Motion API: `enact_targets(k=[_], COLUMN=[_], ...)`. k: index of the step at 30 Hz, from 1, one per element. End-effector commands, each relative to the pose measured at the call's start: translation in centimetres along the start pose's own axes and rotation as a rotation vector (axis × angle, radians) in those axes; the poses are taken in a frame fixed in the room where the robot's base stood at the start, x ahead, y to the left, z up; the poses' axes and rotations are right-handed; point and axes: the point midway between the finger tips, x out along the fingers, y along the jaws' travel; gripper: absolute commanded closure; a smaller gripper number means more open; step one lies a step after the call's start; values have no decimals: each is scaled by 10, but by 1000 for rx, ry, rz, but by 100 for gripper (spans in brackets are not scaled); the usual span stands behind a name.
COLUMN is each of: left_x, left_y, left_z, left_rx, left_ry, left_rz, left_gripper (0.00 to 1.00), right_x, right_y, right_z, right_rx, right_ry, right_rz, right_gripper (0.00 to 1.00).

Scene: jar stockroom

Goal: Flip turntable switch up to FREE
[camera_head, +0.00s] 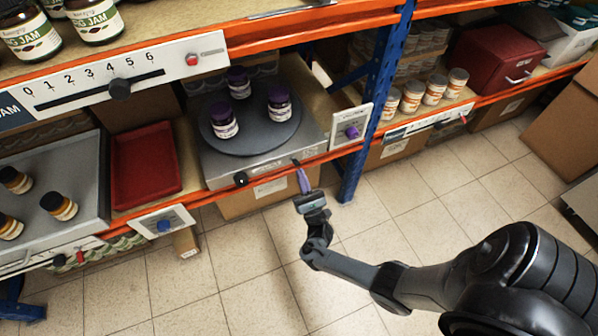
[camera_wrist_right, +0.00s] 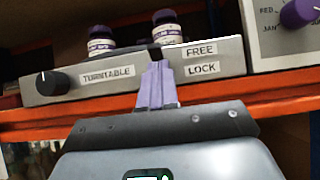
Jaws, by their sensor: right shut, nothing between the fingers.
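The turntable (camera_head: 247,138), a round dark disc with purple-lidded jars on it, sits on a grey base on the middle shelf. In the right wrist view its front panel (camera_wrist_right: 120,75) has a black knob, a TURNTABLE label and FREE above LOCK labels. The small dark switch (camera_wrist_right: 154,53) is just left of the FREE label, partly hidden behind my fingertips. My right gripper (camera_head: 303,178) is shut and empty, its purple fingers (camera_wrist_right: 157,85) pointing up at the switch from the front. I cannot tell whether they touch it or which way the switch is set.
The orange shelf edge (camera_head: 240,176) runs just below the panel. A purple-knob box (camera_head: 347,131) stands to the right, next to the blue upright (camera_head: 382,88). A red tray (camera_head: 145,165) is to the left.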

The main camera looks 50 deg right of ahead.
Motion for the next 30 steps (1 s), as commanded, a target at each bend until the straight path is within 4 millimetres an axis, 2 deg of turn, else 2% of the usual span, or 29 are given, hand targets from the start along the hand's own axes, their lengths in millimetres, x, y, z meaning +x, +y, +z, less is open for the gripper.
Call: enact_targets(k=[7, 13, 15, 24, 30], left_x=[12, 36, 30, 30, 32], left_y=[2, 5, 4, 4, 2], left_z=[4, 10, 9, 8, 10], left_rx=[-7, -13, -13, -9, -3], left_ry=[1, 3, -3, 5, 3], left_rz=[6, 10, 10, 7, 3], left_gripper=[57, 57, 57, 57, 57], right_x=[-12, -36, -47, -101, -120], right_y=[0, -1, 0, 0, 0], right_z=[-10, -29, -18, -2, 4], right_rx=[-1, -1, 0, -1, 0], right_ry=[0, 2, 4, 3, 1], right_rz=[-1, -2, -3, -4, -3], right_gripper=[100, 100, 100, 100, 100])
